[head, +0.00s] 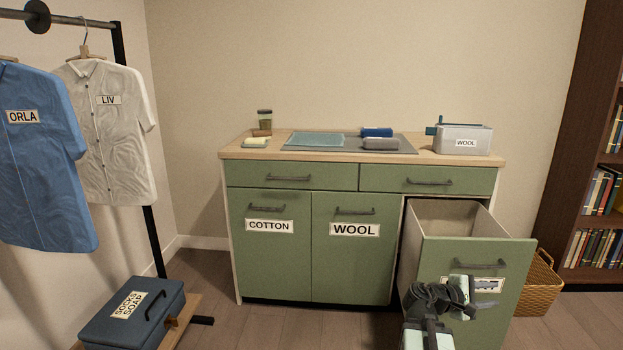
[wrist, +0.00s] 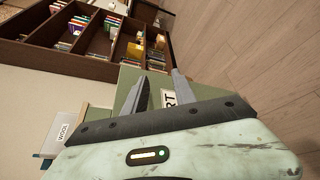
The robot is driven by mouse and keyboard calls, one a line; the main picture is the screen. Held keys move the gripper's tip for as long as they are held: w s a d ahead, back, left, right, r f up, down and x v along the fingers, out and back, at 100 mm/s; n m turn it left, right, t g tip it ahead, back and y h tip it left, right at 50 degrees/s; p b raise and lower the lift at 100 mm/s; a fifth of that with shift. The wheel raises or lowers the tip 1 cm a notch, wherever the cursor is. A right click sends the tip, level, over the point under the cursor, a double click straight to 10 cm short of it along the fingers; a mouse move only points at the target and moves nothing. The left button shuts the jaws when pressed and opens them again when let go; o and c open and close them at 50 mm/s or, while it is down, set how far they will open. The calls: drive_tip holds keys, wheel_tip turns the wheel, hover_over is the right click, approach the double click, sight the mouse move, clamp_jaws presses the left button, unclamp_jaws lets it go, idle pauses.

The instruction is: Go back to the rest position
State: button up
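My gripper (head: 462,288) is in front of the pulled-out green drawer (head: 460,248) at the right of the cabinet. It covers part of that drawer's label and sits just below the dark handle (head: 480,265). In the wrist view my gripper (wrist: 161,76) has its two fingers apart with nothing held between them. Behind them show the green drawer front and a white label (wrist: 168,98) with the letters "RT". I cannot tell whether a finger touches the drawer.
The cabinet's COTTON door (head: 270,250) and WOOL door (head: 352,260) are shut. A grey WOOL box (head: 462,139) stands on the worktop. A wicker basket (head: 538,285) and a bookcase (head: 590,150) are at the right.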

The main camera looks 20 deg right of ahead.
drive_tip(key=w+a+f+t+y+p, duration=0.1)
drive_tip(key=w+a+f+t+y, duration=0.15)
drive_tip(key=w+a, duration=0.65)
drive_tip(key=w+a+f+t+y+p, duration=0.1)
drive_tip(key=w+a+f+y+p, duration=0.2)
drive_tip(key=a, duration=1.3)
drive_tip(key=s+a+f+m+g+y, duration=0.1)
drive_tip(key=s+a+f+m+y, duration=0.15)
drive_tip(key=a, duration=0.55)
drive_tip(key=s+a+f+m+g+y, duration=0.1)
drive_tip(key=a+f+y, duration=0.3)
drive_tip(key=a, duration=0.4)
drive_tip(key=s+a+f+m+g+y, duration=0.1)
drive_tip(key=a+f+m+y, duration=0.2)
drive_tip(key=a, duration=0.6)
wheel_tip(320, 180, up, 38)
drive_tip(key=p, duration=3.7)
drive_tip(key=shift+s+d+y, duration=0.2)
drive_tip(key=shift+y, duration=0.1)
drive_tip(key=shift+d, duration=0.1)
